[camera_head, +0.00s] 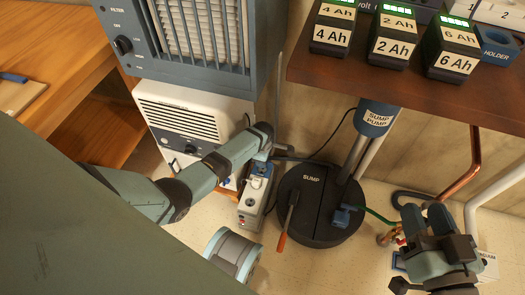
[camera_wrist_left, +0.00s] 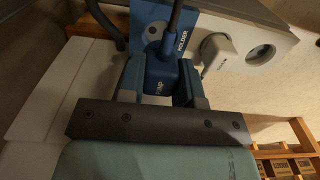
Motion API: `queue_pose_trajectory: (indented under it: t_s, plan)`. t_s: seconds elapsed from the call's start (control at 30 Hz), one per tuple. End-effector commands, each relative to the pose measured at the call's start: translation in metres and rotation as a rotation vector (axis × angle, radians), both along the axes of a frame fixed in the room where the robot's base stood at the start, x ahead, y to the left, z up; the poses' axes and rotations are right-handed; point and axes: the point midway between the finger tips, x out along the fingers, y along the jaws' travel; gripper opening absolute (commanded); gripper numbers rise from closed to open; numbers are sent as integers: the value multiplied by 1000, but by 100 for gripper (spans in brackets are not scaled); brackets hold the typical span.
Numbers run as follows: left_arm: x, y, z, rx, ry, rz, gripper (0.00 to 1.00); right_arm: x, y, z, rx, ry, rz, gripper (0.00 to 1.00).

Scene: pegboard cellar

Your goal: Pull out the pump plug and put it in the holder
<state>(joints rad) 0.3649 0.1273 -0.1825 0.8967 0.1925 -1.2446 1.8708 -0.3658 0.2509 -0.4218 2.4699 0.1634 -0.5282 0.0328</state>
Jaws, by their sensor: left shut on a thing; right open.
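My left gripper (camera_wrist_left: 158,88) is shut on the blue pump plug (camera_wrist_left: 160,72); a dark cord rises from the plug. Right behind it is a blue plate marked HOLDER (camera_wrist_left: 185,32); I cannot tell whether the plug is seated in it. The plate is at the end of a grey socket strip (camera_wrist_left: 285,45), which has a white plug (camera_wrist_left: 217,50) and an empty round socket (camera_wrist_left: 260,53). In the head view my left arm reaches down to this strip (camera_head: 252,208), and its wrist hides the plug. My right gripper (camera_head: 425,212) is open and empty at the lower right.
The round black sump lid (camera_head: 310,222) lies right of the strip, with an orange-handled tool on it. A shelf (camera_head: 430,95) overhangs the right.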

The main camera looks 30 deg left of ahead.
Motion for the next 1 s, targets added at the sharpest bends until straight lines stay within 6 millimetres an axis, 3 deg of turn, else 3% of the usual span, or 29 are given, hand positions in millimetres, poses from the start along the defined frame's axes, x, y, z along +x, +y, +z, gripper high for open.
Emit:
queue_pose_trajectory:
  t_s: [1.0]
  plan:
    - [0,-1,-9,-1,0,0,3,0,0,-2,-1,0,0,43]
